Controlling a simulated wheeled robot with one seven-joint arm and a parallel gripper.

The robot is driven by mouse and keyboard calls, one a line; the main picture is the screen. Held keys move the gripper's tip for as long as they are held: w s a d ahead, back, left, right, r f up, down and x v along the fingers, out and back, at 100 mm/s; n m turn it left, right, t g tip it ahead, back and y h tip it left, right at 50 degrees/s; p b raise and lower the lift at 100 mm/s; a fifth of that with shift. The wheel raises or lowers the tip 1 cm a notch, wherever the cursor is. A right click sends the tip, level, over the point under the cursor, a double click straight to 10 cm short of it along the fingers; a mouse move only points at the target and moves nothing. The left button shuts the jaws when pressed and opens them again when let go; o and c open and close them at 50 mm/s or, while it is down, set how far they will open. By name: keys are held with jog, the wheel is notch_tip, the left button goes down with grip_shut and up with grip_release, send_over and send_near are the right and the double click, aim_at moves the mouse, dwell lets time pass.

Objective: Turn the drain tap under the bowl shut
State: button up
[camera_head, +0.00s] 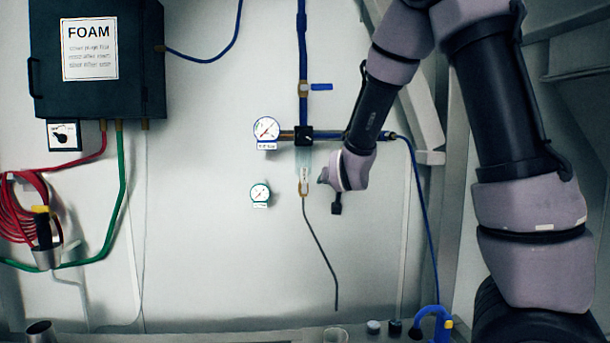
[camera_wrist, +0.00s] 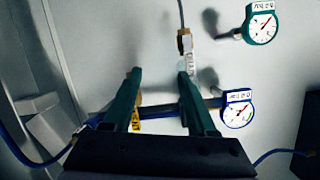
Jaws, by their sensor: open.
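The clear bowl (camera_head: 304,158) hangs under a black block on the blue pipe in the head view. The brass drain tap (camera_head: 303,188) is at its lower end, with a thin grey tube (camera_head: 322,250) running down from it. In the wrist view, which looks upside down, the brass tap (camera_wrist: 184,42) is near the top, beyond the fingertip on the right. My gripper (camera_wrist: 160,72) is open, its two dark green fingers apart with no object clearly held. In the head view my gripper (camera_head: 324,178) is just right of the bowl and tap. The right finger partly hides the bowl in the wrist view.
A blue-rimmed gauge (camera_head: 266,130) sits left of the black block (camera_head: 304,136); a green-rimmed gauge (camera_head: 260,194) is lower left. A blue lever (camera_head: 321,87) is on the pipe above. A blue hose (camera_head: 413,185) runs down at right. The wall below is mostly clear.

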aim_at(304, 172)
jog(key=w+a+r+n+t, duration=0.1)
jog(key=w+a+n+t, duration=0.15)
jog(key=a, duration=0.35)
jog(key=shift+t, duration=0.45)
jog(key=w, duration=1)
jog(key=shift+r, duration=0.1)
grip_shut()
jog(key=shift+a+n, duration=0.1)
jog(key=shift+n, duration=0.15)
